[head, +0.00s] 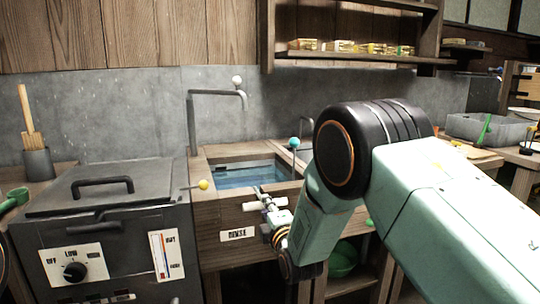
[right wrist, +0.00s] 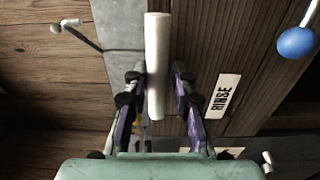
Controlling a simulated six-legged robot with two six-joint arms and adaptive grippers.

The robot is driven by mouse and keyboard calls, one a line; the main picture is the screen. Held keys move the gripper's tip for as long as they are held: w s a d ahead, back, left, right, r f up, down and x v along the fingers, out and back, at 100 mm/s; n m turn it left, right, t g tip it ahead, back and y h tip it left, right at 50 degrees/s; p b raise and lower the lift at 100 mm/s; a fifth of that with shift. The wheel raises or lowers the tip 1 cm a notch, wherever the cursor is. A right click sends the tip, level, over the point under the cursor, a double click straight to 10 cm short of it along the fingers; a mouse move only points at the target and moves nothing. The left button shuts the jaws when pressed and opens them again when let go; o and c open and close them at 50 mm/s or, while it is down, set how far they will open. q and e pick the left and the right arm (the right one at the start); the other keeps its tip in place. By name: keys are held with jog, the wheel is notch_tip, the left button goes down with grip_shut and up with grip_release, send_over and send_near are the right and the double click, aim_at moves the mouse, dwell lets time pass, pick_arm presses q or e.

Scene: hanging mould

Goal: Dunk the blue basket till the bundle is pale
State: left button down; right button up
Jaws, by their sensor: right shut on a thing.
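My right gripper (head: 266,204) is in front of the wooden sink cabinet, below the basin. In the right wrist view its purple-lined fingers (right wrist: 157,75) are shut on a white bar (right wrist: 156,40). The bar (head: 252,206) lies roughly level in the head view; I cannot tell what it belongs to. No blue basket or bundle can be made out. My left gripper is out of view.
A RINSE label (head: 237,234) is on the cabinet front. A grey lidded vat (head: 105,190) with a dial stands at left. A tap (head: 215,93) rises behind the basin. Rods with yellow (head: 203,184) and blue (head: 294,143) balls stick out near the basin.

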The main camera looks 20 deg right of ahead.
jog(key=shift+s+f, duration=0.25)
jog(key=shift+f, duration=0.45)
notch_tip(320, 180, up, 16)
jog(key=p, duration=1.1)
jog(key=shift+w, duration=0.3)
